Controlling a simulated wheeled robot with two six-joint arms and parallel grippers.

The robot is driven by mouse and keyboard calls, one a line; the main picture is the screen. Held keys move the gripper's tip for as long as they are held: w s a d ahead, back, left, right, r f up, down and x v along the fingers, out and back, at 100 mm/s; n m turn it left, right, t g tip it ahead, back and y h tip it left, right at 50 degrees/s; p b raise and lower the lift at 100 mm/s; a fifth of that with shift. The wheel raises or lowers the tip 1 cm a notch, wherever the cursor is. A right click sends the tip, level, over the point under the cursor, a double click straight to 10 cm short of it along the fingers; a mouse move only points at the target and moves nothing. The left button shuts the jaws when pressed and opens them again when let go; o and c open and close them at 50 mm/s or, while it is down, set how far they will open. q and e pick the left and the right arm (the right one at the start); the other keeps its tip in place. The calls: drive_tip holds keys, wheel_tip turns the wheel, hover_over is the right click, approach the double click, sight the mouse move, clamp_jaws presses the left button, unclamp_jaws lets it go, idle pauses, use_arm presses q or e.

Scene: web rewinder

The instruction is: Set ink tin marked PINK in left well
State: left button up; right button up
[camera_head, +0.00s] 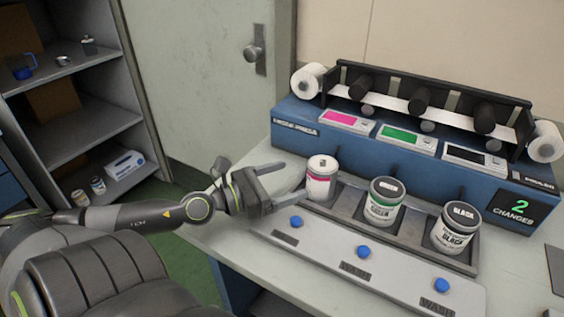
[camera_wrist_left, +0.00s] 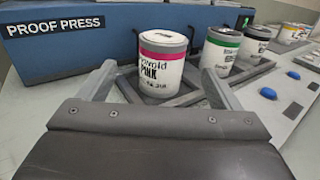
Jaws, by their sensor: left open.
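The ink tin marked PINK (camera_head: 321,179), white with a pink band, stands upright at the left well of the grey tray (camera_head: 345,200). It also shows in the left wrist view (camera_wrist_left: 162,64), label toward me, its base partly inside the tray frame; I cannot tell if it sits fully down. My left gripper (camera_head: 291,187) is open, its fingers pointing at the tin from the left. In the left wrist view the fingers (camera_wrist_left: 158,85) spread on either side of the tin, with visible gaps. My right gripper is out of view.
A green-labelled tin (camera_head: 383,205) and a black-labelled tin (camera_head: 455,230) stand in the other wells. The blue press (camera_head: 400,160) with rollers rises behind, its screen (camera_head: 522,208) reading "2 CHANGES". A panel with blue buttons (camera_head: 363,252) lies in front. Shelves (camera_head: 80,140) stand at left.

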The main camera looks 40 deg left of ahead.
use_arm(q)
drive_tip(key=shift+s+b, duration=0.35)
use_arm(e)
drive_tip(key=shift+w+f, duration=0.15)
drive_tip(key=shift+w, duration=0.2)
use_arm(q)
drive_tip(key=shift+r, duration=0.15)
